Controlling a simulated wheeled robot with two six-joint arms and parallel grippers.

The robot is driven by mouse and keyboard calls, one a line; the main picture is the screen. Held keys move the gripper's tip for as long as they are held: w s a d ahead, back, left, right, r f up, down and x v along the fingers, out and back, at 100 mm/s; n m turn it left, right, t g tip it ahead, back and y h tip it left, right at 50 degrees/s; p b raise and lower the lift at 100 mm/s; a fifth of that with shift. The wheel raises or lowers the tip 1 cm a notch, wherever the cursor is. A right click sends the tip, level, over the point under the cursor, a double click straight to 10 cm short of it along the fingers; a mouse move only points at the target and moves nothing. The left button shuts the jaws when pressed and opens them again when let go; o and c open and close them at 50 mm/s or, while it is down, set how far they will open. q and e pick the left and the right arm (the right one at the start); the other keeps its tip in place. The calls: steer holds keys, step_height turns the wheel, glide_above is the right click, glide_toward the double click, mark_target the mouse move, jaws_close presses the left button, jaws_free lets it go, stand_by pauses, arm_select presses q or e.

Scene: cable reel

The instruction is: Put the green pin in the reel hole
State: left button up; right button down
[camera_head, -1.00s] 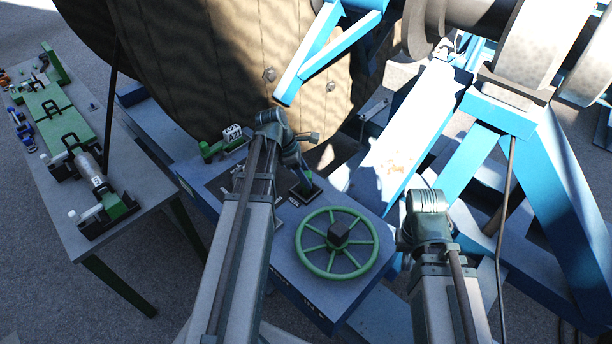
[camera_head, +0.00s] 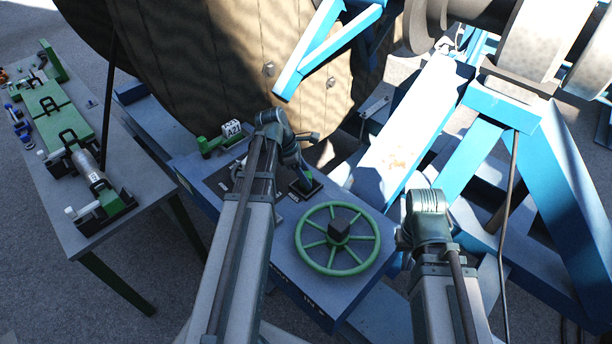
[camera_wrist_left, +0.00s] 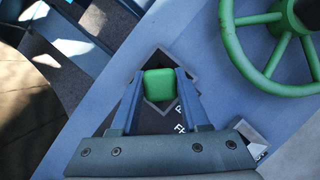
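The green pin (camera_wrist_left: 159,84) shows its square green top in the left wrist view, over a dark square plate on the blue-grey bench. My left gripper (camera_wrist_left: 160,80) has a finger against each side of that top, with no clear gap. In the head view my left gripper (camera_head: 303,172) points down at the dark plate beside the green handwheel, and mostly hides the pin. The large wooden reel (camera_head: 215,65) stands behind it; I cannot make out which mark on its face is the hole. My right gripper (camera_head: 404,240) is right of the handwheel, its fingers mostly hidden by its arm.
A green handwheel (camera_head: 337,240) stands on the bench (camera_head: 290,275), close to the right of my left gripper. A blue steel frame (camera_head: 405,135) rises behind and right. A side table (camera_head: 110,235) with green fixtures stands left. A green clamp-like part (camera_head: 215,143) with a label sits near the reel.

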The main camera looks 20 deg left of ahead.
arm_select(q)
steer(key=o, duration=0.5)
steer(key=shift+r, duration=0.1)
steer(key=shift+p+v, duration=6.4)
steer(key=shift+v, duration=0.45)
